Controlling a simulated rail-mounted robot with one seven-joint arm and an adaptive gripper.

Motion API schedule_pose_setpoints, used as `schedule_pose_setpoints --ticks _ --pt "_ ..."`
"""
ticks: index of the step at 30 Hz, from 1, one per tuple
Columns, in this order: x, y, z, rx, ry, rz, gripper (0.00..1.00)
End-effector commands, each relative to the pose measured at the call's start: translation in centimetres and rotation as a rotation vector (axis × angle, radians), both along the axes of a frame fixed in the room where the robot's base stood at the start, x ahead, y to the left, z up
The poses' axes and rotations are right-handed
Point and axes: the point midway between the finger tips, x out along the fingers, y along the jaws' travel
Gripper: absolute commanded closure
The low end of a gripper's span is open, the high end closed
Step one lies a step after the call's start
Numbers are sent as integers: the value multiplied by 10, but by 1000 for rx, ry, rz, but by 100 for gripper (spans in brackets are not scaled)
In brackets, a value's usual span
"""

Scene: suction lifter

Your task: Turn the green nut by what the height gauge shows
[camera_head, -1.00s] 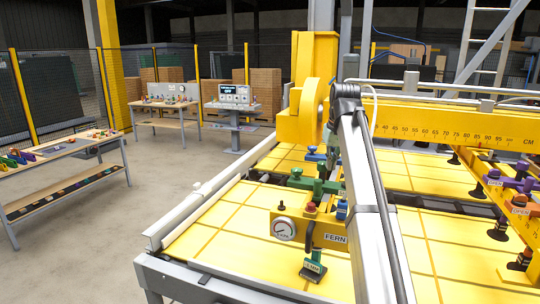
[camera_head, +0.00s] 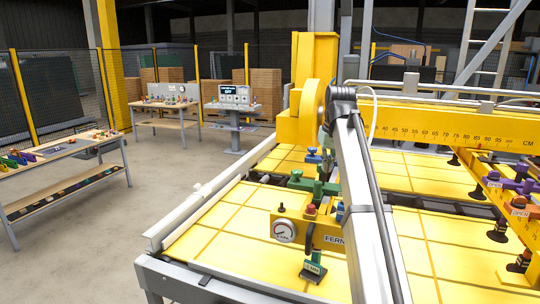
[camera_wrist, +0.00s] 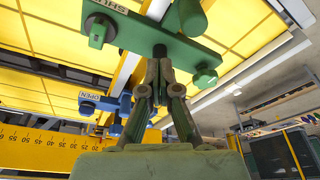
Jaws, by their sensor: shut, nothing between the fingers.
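My gripper (camera_wrist: 160,60) is shut and empty in the wrist view. Its fingertips are just below a green bar (camera_wrist: 150,38), overlapping it in the picture; I cannot tell whether they touch. The bar has a green knob (camera_wrist: 97,30), a hanging green cylinder (camera_wrist: 190,18), another green knob (camera_wrist: 205,75) and a SHUT label. The head view shows green fittings (camera_head: 313,184) above the yellow sheet, beside my arm. I cannot tell which part is the green nut. A small green block with a dark display (camera_head: 313,271), possibly the height gauge, stands on the sheet; its reading is illegible.
A blue fitting (camera_wrist: 122,108) with an OPEN label is near my fingers. A yellow ruler beam (camera_head: 450,127) crosses at right. Benches (camera_head: 165,104) stand at left; floor between is clear.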

Motion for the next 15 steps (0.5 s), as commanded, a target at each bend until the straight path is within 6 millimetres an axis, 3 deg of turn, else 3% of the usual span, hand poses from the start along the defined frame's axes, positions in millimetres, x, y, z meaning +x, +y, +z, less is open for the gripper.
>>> schedule_pose_setpoints --ticks 15 --pt "1 12 0 0 -1 -1 100"
